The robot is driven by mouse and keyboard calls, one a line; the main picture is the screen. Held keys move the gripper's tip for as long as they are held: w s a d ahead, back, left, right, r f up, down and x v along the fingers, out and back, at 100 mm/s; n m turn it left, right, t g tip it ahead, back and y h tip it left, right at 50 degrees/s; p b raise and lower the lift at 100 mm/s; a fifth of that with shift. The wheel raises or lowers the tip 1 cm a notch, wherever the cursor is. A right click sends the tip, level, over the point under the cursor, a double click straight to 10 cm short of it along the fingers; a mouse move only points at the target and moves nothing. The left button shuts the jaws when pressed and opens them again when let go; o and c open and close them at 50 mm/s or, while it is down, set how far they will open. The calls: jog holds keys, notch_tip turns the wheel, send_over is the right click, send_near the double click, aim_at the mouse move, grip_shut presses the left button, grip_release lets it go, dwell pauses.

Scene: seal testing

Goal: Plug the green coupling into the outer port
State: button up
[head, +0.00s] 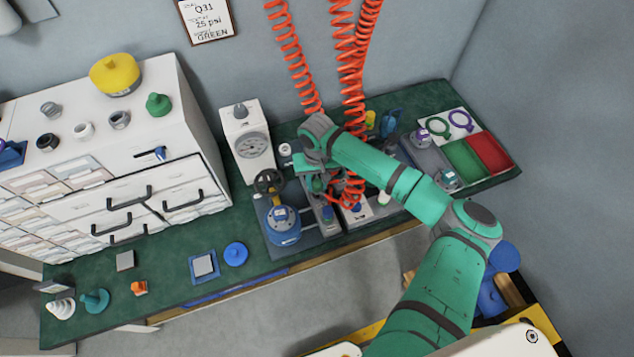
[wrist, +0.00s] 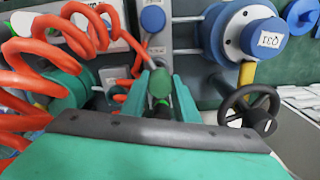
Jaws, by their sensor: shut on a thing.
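My gripper (wrist: 160,98) is shut on the green coupling (wrist: 160,84), whose rounded green top shows between the two teal fingers in the wrist view. A dark part sits below it. In the head view my wrist hangs over the bench fixture and mostly hides the gripper and coupling. The fixture has a blue cylinder (head: 283,226) with a white label, also large in the wrist view (wrist: 243,32), reading Q31. A blue round cap (wrist: 153,18) stands on a grey block beyond my fingers. I cannot tell which opening is the outer port, or whether the coupling touches one.
Red coiled hoses (head: 352,60) hang down beside my wrist, and loops (wrist: 50,55) fill the wrist view's left. A black handwheel (wrist: 249,110) stands close right of my fingers. A gauge box (head: 252,146) stands behind the fixture. Sorting trays (head: 465,158) lie at the right.

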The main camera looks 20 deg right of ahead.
jog(key=shift+a+f, duration=0.1)
jog(key=shift+f, duration=1.25)
dwell(0.3)
jog(key=o, duration=1.2)
notch_tip(320, 180, up, 11)
jog(key=shift+w+f, duration=0.1)
jog(key=shift+f, duration=0.05)
